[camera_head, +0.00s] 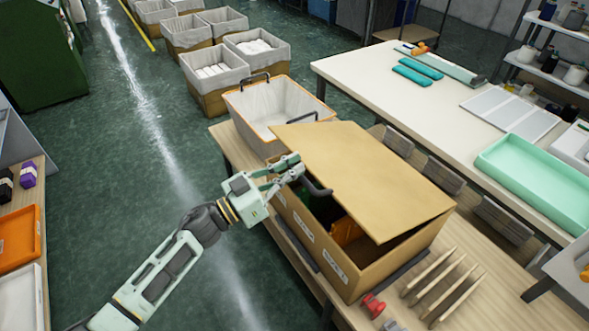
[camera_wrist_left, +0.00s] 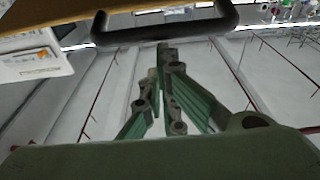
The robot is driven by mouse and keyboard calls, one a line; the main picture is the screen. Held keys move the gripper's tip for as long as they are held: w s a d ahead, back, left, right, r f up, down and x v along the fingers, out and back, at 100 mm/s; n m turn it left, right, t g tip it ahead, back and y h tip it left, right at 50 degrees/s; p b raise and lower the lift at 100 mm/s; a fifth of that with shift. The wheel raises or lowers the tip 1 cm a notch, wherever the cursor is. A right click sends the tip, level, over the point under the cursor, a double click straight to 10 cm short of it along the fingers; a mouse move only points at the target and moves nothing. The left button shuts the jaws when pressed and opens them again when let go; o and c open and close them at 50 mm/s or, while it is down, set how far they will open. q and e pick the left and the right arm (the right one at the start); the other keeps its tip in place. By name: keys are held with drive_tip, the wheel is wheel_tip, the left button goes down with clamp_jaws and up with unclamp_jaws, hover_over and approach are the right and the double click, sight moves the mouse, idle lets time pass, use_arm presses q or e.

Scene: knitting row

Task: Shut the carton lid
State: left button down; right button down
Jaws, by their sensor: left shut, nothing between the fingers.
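The brown carton (camera_head: 350,279) stands on a wooden bench. Its flat lid (camera_head: 365,175) is partly raised, with a dark gap along the left and front edges. Inside I see something orange (camera_head: 346,232) and something dark green; the rest is hidden. A black handle (camera_head: 317,188) sits at the lid's left edge. My left gripper (camera_head: 296,165) is shut and empty at that edge, close beside the handle. In the left wrist view, the fingertips (camera_wrist_left: 165,46) are just below the handle bar (camera_wrist_left: 165,34), with the lid (camera_wrist_left: 50,14) at upper left. I cannot tell whether they touch. My right gripper is not in view.
A lined crate (camera_head: 273,104) stands behind the carton. Upright wooden slats (camera_head: 440,284) and a red item (camera_head: 373,305) are in front of it. A white table (camera_head: 440,85) with a mint tray (camera_head: 535,172) is at right. Green floor is open at left.

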use_arm(q)
drive_tip(key=s+a+f+b, duration=0.1)
drive_tip(key=f+b, duration=0.5)
drive_tip(key=f, duration=0.2)
drive_tip(key=s+a+f+b, duration=0.1)
drive_tip(key=a+f+b, duration=0.1)
drive_tip(key=f+b, duration=0.5)
drive_tip(key=shift+s+f+h, duration=0.3)
drive_tip(key=shift+f+h, duration=0.1)
drive_tip(key=shift+f, duration=0.4)
drive_tip(key=shift+a, duration=0.15)
wheel_tip(320, 180, up, 6)
drive_tip(key=f+p, duration=0.1)
drive_tip(key=p, duration=0.3)
drive_tip(key=f+b+v, duration=0.1)
drive_tip(key=b+v, duration=0.2)
drive_tip(key=v, duration=0.7)
drive_tip(key=shift+f+t, duration=0.35)
drive_tip(key=shift+t, duration=0.05)
